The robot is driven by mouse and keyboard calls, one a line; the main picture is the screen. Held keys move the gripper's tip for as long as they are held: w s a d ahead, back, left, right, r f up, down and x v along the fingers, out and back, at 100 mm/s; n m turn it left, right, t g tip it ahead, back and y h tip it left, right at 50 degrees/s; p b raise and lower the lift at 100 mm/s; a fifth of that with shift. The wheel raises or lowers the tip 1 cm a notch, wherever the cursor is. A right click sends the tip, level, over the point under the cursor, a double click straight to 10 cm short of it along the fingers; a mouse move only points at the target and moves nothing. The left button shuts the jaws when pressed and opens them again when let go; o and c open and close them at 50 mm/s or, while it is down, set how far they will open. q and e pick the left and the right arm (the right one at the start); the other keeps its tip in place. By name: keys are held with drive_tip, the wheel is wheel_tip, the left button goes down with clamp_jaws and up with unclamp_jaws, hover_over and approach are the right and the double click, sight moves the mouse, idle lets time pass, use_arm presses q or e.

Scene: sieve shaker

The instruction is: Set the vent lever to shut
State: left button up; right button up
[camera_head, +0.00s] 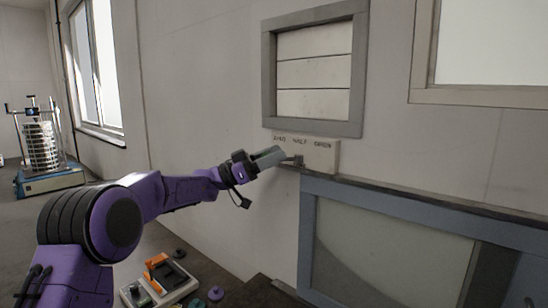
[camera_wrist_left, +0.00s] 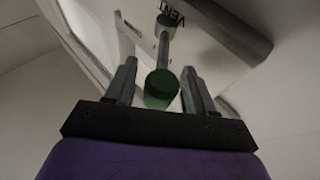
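The vent plate (camera_head: 320,157) is a pale block on the wall below the louvred vent (camera_head: 314,72). Its small labels appear to read shut, half and open, from left to right. My left gripper (camera_head: 284,156) is at the plate's left part in the head view. In the left wrist view, the lever's green round knob (camera_wrist_left: 161,88) sits between the two fingers of my left gripper (camera_wrist_left: 159,75), with a slight gap seeming to show beside it. A grey stem (camera_wrist_left: 164,48) runs from the knob to the plate. The fingers look open. My right gripper is not in view.
A blue-grey framed panel (camera_head: 395,245) stands just below the plate, with a ledge along its top. A tray with orange and dark parts (camera_head: 160,281) is low in front. The sieve shaker (camera_head: 41,150) stands far left on a blue base.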

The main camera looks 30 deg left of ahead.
use_arm(q)
drive_tip(key=shift+s+a+f, duration=0.1)
drive_tip(key=shift+f, duration=0.15)
drive_tip(key=b+v, duration=0.5)
drive_tip(key=v, duration=0.5)
drive_tip(key=shift+r, duration=0.15)
drive_tip(key=shift+a, duration=0.1)
